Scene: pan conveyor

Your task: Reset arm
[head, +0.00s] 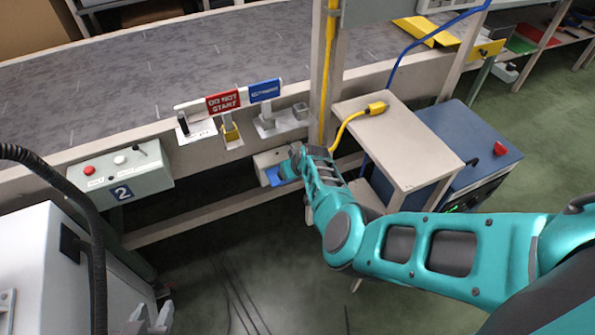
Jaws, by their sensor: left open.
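My left gripper (150,316) shows at the bottom left edge, its two grey fingers apart and empty, above the floor. My teal right arm reaches in from the right. Its hand end (297,158) is at a pale box (266,159) under the conveyor's front rail, next to a blue part (274,177) on that box. The right fingers are mostly hidden by the wrist, so I cannot tell whether they touch the blue part or are shut.
A grey conveyor belt (130,75) runs across the back. On its rail are a red "DO NOT START" tag (223,101) and a blue tag (264,90). A control box marked 2 (120,175), a white cabinet (40,265), a small table (395,140) with a yellow plug (376,108), and a blue cabinet (470,135) stand around.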

